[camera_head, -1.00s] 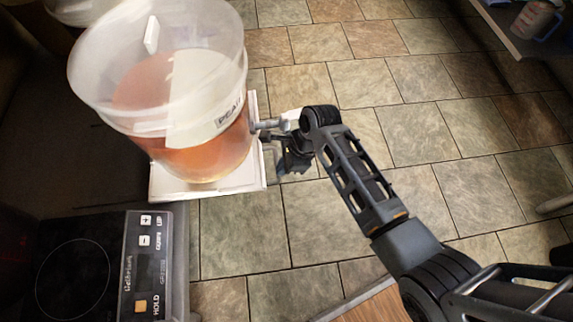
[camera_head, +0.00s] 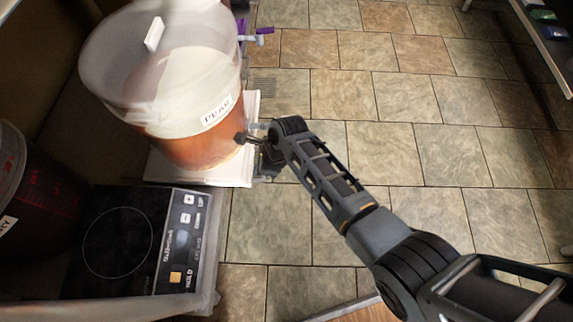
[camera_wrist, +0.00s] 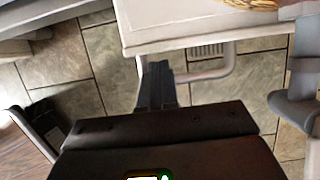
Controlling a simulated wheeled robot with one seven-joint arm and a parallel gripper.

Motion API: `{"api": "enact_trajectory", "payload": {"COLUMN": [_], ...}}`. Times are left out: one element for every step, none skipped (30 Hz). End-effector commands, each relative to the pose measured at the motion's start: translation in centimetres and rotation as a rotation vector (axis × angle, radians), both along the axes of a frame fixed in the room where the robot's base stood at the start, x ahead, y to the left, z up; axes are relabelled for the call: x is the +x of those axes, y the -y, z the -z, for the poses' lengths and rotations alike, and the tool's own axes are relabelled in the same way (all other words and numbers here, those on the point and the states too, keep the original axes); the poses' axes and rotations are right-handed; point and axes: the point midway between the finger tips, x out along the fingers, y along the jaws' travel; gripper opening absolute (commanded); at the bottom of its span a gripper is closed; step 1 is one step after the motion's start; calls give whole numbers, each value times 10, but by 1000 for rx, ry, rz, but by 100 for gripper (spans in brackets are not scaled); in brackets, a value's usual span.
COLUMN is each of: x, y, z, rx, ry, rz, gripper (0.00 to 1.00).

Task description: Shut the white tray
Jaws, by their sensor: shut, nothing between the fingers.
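The white tray (camera_head: 200,176) lies under a clear bucket labelled PEAR in the head view, with its right and near edges showing. In the wrist view the white tray (camera_wrist: 180,36) fills the top, and a pale loop handle (camera_wrist: 222,66) hangs at its front. My gripper (camera_wrist: 156,66) is shut and empty. Its dark fingertips are just below the tray's front edge, at the left end of the handle; I cannot tell whether they touch. In the head view my gripper (camera_head: 258,146) is close to the tray's right edge, partly hidden by my wrist.
The PEAR bucket (camera_head: 185,133) holds orange-brown liquid and a spigot sticks out toward my gripper. A burner (camera_head: 118,240) and a dark bucket (camera_head: 40,205) stand at the near left. Tiled floor (camera_head: 400,150) is open to the right, with a shelf (camera_head: 535,45) beyond.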

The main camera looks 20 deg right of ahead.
Motion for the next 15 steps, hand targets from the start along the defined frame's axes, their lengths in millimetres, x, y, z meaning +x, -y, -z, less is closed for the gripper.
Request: {"api": "enact_trajectory", "payload": {"x": [5, 7, 10, 12, 14, 17, 19, 21, 23, 24, 25, 27, 28, 29, 30], "y": [-14, -21, -30, -37, -42, -50, -56, -61, -67, -72, -75, -80, -83, -86, -89], "z": [0, 1, 1, 1, 2, 1, 2, 2, 2, 2, 2, 2, 2, 2, 2], "rx": [-1, -1, -1, 0, -1, -1, -1, -1, -1, -2, 0, -1, -1, -1, -1], "ry": [2, 2, 2, 1, 1, 3, 2, 2, 2, 2, 1, 2, 2, 2, 1], "rz": [-6, -5, -5, -4, -3, -3, -2, -2, -2, -2, -1, 0, 0, 0, 0], "gripper": [0, 0, 0, 0, 0, 0, 0, 0, 0, 0, 0, 0, 0, 0, 0]}}
